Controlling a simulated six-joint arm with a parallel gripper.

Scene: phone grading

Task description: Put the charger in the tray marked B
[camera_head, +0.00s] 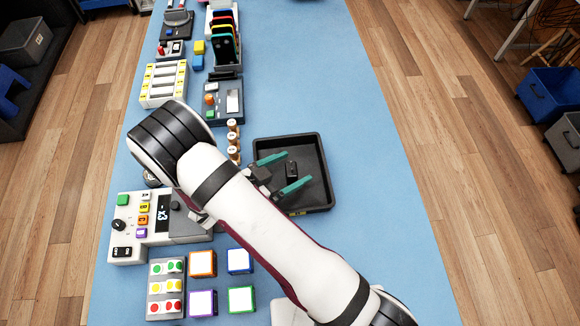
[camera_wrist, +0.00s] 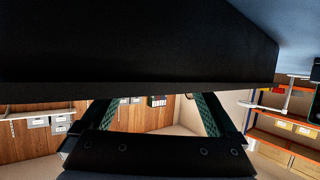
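A black tray (camera_head: 319,194) lies right of the middle of the blue table in the head view. A small yellowish mark shows on its near edge, too small to read. A small dark block (camera_head: 291,170), possibly the charger, shows inside the tray's outline. My gripper (camera_head: 296,168) is over the tray, its two teal fingers wide apart on either side of the dark block, with visible gaps. I cannot tell its height above the tray floor. In the wrist view the fingers also show apart (camera_wrist: 155,112), and a large dark surface fills the top. The charger is not clear there.
My arm crosses the near table. At left are a control box (camera_head: 145,228), colored-edged blocks (camera_head: 240,299) and a button panel (camera_head: 166,288). Farther back are a slotted white rack (camera_head: 163,83), a grey device (camera_head: 222,101) and a phone rack (camera_head: 225,45). The table right of the tray is clear.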

